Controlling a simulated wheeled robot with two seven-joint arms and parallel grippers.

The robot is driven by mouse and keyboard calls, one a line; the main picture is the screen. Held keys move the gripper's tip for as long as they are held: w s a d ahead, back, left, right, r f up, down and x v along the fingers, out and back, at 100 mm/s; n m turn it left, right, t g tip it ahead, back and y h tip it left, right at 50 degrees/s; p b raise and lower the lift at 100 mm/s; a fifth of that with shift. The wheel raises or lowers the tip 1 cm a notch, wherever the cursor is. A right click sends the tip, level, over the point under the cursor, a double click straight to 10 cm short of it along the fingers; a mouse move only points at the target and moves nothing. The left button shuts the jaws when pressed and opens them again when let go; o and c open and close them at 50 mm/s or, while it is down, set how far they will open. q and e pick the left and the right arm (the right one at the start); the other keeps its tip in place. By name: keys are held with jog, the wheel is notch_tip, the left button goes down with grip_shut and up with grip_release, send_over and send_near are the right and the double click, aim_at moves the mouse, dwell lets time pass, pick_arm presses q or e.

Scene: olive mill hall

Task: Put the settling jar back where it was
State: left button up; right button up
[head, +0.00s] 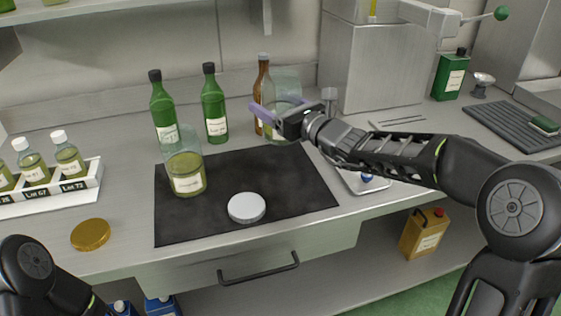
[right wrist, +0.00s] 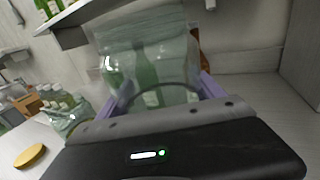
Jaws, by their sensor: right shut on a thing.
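A clear glass jar (head: 287,84) is between the purple fingers of my right gripper (head: 275,108), at the back of the counter beside a brown bottle. The gripper is shut on it, and the jar looks upright. The gripper hides its middle; I cannot tell whether its base touches the counter. In the right wrist view the jar (right wrist: 150,50) fills the space between the fingers, with green bottles seen through it. A second glass jar (head: 185,171), with greenish oil and a label, stands on the dark mat (head: 290,180). My left gripper is out of view.
A white lid (head: 246,207) lies on the mat and a gold lid (head: 91,234) left of it. Green bottles (head: 214,105) and a brown bottle (head: 262,75) stand at the back. A white rack (head: 60,187) of sample jars is left. The mat's right part is clear.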

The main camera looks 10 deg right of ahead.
notch_tip(320, 180, down, 6)
jog(key=shift+r, duration=0.1)
jog(key=shift+f, duration=1.9)
jog(key=shift+f+b, duration=0.1)
jog(key=shift+b, duration=0.2)
jog(key=o, duration=2.1)
jog(key=shift+f, duration=0.1)
